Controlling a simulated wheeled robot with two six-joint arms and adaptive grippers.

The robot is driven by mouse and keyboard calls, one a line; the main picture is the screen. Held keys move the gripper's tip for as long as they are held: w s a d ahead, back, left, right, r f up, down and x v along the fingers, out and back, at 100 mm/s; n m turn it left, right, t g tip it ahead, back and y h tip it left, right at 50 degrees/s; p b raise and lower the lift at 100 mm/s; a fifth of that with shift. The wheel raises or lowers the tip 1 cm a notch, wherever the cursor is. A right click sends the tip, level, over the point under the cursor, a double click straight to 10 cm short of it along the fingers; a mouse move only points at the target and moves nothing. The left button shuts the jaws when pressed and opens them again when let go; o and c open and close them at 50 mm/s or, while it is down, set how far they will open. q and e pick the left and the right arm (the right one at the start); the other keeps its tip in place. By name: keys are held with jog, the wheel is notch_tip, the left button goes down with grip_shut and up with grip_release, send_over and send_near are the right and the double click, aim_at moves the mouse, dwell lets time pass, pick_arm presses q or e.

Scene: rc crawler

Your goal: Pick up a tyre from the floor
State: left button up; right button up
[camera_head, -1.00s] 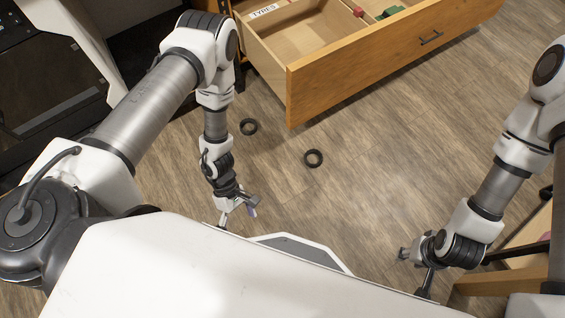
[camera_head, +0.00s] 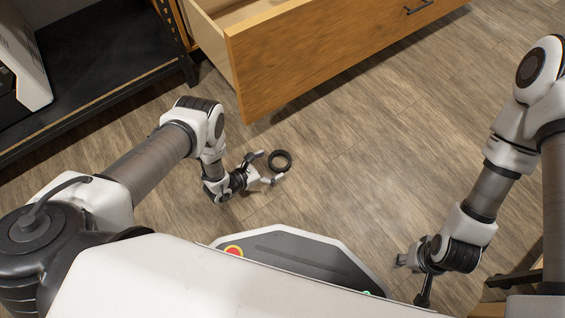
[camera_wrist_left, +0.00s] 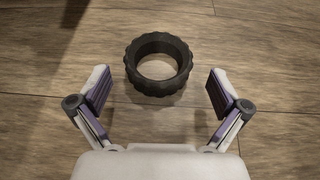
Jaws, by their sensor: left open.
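A black tyre (camera_head: 280,161) lies flat on the wooden floor, below the open drawer. My left gripper (camera_head: 268,168) is open and low over the floor, its fingers pointing at the tyre. In the left wrist view the tyre (camera_wrist_left: 158,63) lies just beyond the fingertips, roughly centred between them, and the space between the fingers (camera_wrist_left: 158,90) is empty. My right gripper (camera_head: 412,278) hangs at the lower right, away from the tyre; its fingers are too small and partly hidden to read.
An open wooden drawer (camera_head: 300,62) juts out above the tyre. A black shelf unit (camera_head: 110,85) stands at the upper left. A wooden piece of furniture (camera_head: 495,292) shows at the lower right. The floor (camera_head: 380,160) right of the tyre is clear.

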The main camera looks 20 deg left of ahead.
aim_at(287, 157)
pick_arm(q)
jog(key=b+x, duration=0.1)
jog(key=x, duration=0.1)
jog(key=f+b+x, duration=0.1)
jog(key=b+x, duration=0.1)
jog(key=shift+w+f, duration=0.1)
jog(key=shift+w, duration=0.1)
jog(key=c, duration=0.9)
jog(key=shift+r, duration=0.3)
